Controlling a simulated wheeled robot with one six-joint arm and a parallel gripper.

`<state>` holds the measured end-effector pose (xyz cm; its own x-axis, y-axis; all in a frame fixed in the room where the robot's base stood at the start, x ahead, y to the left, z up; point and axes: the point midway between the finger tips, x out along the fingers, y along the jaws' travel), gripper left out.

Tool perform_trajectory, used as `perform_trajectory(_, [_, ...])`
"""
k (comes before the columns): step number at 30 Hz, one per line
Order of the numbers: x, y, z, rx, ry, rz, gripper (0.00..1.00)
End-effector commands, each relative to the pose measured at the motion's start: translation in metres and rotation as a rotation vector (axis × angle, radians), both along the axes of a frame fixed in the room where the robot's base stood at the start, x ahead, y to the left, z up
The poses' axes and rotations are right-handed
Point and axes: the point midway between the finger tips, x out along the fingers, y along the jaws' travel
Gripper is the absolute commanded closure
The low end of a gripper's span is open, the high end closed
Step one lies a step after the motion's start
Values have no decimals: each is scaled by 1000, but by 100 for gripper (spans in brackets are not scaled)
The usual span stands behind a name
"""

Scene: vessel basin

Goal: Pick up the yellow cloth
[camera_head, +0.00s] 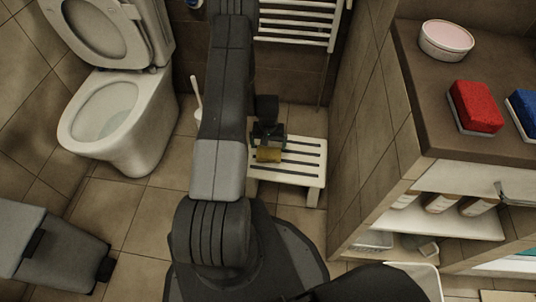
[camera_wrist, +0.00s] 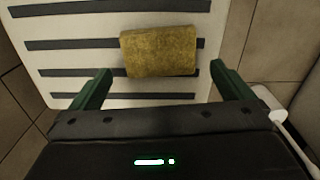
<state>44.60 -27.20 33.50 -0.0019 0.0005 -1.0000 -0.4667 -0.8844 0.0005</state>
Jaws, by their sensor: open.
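The yellow cloth (camera_wrist: 158,52) is a small, flat rectangular piece lying on a white slatted stool (camera_wrist: 80,14) with dark stripes. In the head view the cloth (camera_head: 269,155) shows near the left part of the stool (camera_head: 313,172), just below my gripper. My gripper (camera_wrist: 162,84) is open and empty in the wrist view, with one green finger on each side. The cloth lies between and a little beyond the fingertips, with no visible contact. In the head view my gripper (camera_head: 266,140) is small and partly dark against the stool.
An open toilet (camera_head: 110,115) stands left, with a white brush handle (camera_head: 197,97) beside it. A tiled wall is right of the stool. A counter (camera_head: 425,95) holds a red sponge (camera_head: 476,106) and a pink-topped bowl (camera_head: 446,40). A towel rail (camera_head: 295,22) hangs behind.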

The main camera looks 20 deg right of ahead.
Motion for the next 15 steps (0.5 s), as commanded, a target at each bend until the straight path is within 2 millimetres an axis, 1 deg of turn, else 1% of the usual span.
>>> perform_trajectory(1, [-1, 0, -6, 1, 2, 0, 0])
perform_trajectory(8, [0, -1, -19, 0, 0, 0, 0])
perform_trajectory(15, [-1, -1, -55, 1, 2, 0, 0])
